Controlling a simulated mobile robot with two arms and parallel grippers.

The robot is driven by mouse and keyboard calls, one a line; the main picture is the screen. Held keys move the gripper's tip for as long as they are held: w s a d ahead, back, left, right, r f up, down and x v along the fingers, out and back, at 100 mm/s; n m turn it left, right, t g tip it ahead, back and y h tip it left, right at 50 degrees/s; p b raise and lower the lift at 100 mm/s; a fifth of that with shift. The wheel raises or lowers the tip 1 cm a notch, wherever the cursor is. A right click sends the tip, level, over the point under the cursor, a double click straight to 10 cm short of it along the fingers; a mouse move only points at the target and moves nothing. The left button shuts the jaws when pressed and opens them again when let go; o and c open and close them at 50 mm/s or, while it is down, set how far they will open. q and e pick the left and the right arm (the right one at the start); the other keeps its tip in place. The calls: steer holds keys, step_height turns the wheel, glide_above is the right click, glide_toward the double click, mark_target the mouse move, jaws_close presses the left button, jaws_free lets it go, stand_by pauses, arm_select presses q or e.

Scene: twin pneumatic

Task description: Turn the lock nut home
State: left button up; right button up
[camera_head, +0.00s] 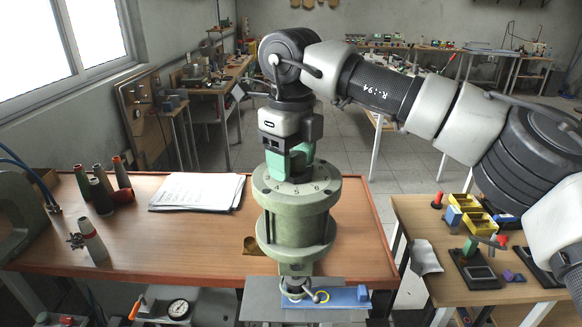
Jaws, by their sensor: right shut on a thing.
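My right gripper (289,168) points down onto the top of a pale green cylindrical housing (297,225), with a flange at its foot and a numbered top face showing 4, 5 and 6. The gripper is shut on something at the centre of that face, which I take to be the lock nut. The nut is hidden by the teal-green fingers, so how far it is seated cannot be seen. The housing stands upright at the front of the wooden bench (190,240). My left gripper is not in view.
Papers (197,191) lie left of the housing. Several red, green and dark cones (122,180) stand farther left. A blue plate (335,297) with metal parts is in front. A side table (420,215) at right holds yellow bins (476,222). The bench right of the housing is clear.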

steer(key=shift+w+d+r+m+b, duration=0.1)
steer(key=shift+m+b, duration=0.3)
steer(key=shift+m, duration=0.65)
steer(key=shift+w+d+m+b, duration=0.1)
steer(key=shift+m+b, duration=0.25)
steer(key=shift+m, duration=0.7)
steer(key=o, duration=0.9)
step_height(320, 180, up, 11)
steer(key=shift+f, duration=0.15)
